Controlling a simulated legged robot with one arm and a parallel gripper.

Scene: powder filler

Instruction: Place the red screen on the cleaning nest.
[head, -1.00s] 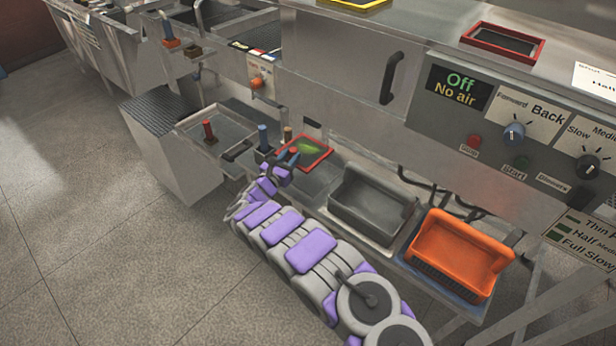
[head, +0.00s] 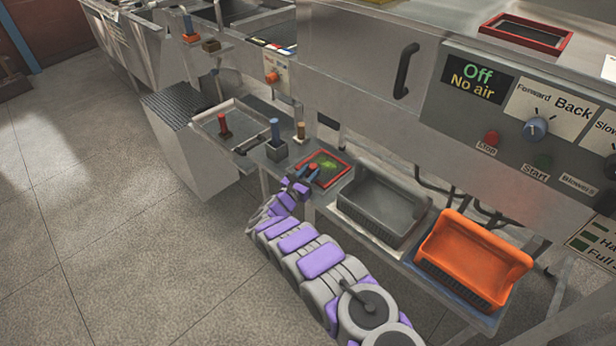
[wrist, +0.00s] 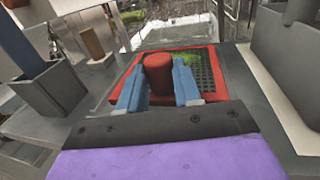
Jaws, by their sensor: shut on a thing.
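The red screen (head: 344,157) is a flat red frame with dark mesh and a green patch. It lies about level over the steel counter, between the tool holder and the grey bin. My gripper (head: 306,173) is at its near edge. In the wrist view, its blue fingers (wrist: 159,88) are shut on a red knob (wrist: 158,72) at the near side of the screen (wrist: 222,90). The fingers and knob hide part of the mesh. The cleaning nest is not clearly made out; the screen may cover it. I cannot tell whether the screen touches the surface below.
A grey bin (head: 382,205) stands right of the screen, then an orange bin (head: 475,255). A blue-handled tool in a block (head: 276,151) and a tan-handled tool (head: 300,132) stand left. Another red screen (head: 525,32) lies on the machine top.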

